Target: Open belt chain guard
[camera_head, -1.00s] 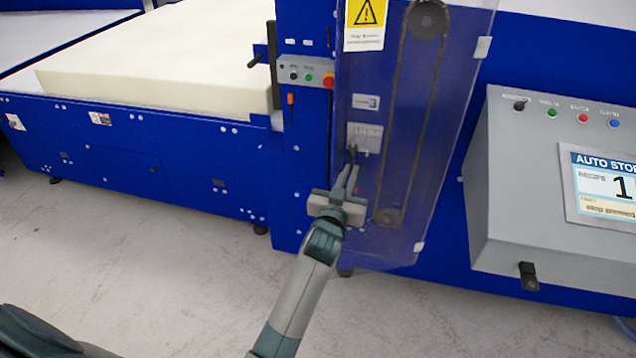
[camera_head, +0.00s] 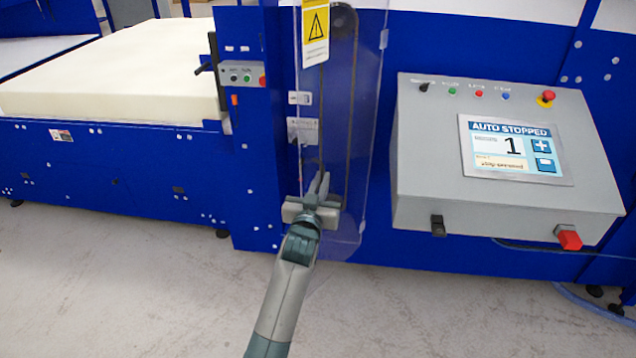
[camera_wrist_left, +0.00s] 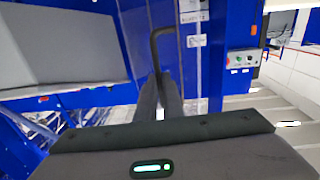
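The belt chain guard (camera_head: 370,110) is a clear, bluish upright panel with a yellow warning label (camera_head: 315,30). The chain (camera_head: 351,90) shows through it. I cannot tell how far the panel stands from the machine. In the wrist view a dark bent handle (camera_wrist_left: 154,52) stands beside a blue panel with small labels. My left gripper (camera_head: 318,182) is at the lower left part of the guard. In the wrist view its fingers (camera_wrist_left: 159,85) are close together around the handle's lower end. My right gripper is out of view.
A grey control box (camera_head: 415,170) with a screen (camera_head: 515,150) juts out at the right. A large cream foam block (camera_head: 120,75) lies on the blue machine bed (camera_head: 90,160) at the left. The grey floor (camera_head: 130,285) in front is clear.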

